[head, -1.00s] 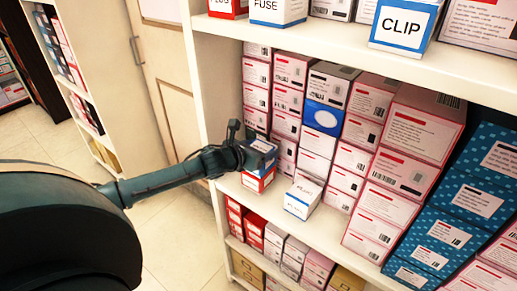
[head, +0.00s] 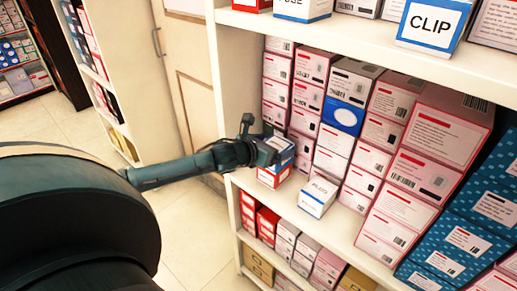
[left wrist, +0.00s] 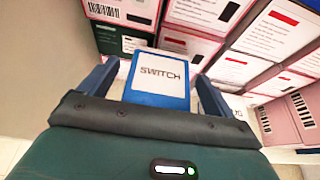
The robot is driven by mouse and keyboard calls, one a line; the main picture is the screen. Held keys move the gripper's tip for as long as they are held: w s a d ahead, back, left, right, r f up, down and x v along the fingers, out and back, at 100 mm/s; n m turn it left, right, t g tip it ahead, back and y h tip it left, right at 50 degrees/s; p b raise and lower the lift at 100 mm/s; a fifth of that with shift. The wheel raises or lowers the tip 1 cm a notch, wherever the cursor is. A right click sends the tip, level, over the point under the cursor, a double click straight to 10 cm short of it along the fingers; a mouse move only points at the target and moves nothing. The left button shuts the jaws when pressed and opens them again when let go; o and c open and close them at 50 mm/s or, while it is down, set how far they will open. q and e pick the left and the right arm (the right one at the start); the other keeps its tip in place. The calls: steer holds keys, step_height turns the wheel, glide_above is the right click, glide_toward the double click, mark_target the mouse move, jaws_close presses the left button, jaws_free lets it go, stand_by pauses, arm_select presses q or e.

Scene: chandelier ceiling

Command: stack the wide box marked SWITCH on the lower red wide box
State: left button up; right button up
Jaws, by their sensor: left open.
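The blue and white box marked SWITCH (left wrist: 160,78) stands between the two fingers of my left gripper (left wrist: 157,70) in the left wrist view. In the head view my open left gripper (head: 264,146) is at the left end of the middle shelf. The blue and white box (head: 284,149) by its fingers is stacked above the lower red wide box (head: 271,178), which stands on that shelf. They look in line, but I cannot tell whether they touch all along. My right gripper is not in view.
A blue and white PLUG box (head: 318,195) stands just to the right on the same shelf (head: 330,232). Tall stacks of pink and white boxes (head: 310,80) rise behind. The upper shelf (head: 350,42), with a CLIP box (head: 432,25), hangs above. Open floor (head: 195,225) lies left.

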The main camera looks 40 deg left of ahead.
arm_select(q)
steer(key=shift+d+v, duration=0.35)
steer(key=shift+v, duration=4.85)
steer(key=s+d+f+n+g+h, duration=0.1)
steer(key=s+d+f+n, duration=0.7)
steer(key=n, duration=0.9)
steer(key=s+d+f+n+g+h, duration=0.1)
steer(key=s+d+f+n, duration=0.7)
steer(key=n, duration=0.9)
steer(key=d+f, duration=0.3)
steer(key=d, duration=0.2)
steer(key=shift+s+f+g, duration=0.15)
steer(key=shift+s+g, duration=0.2)
steer(key=shift+g, duration=0.05)
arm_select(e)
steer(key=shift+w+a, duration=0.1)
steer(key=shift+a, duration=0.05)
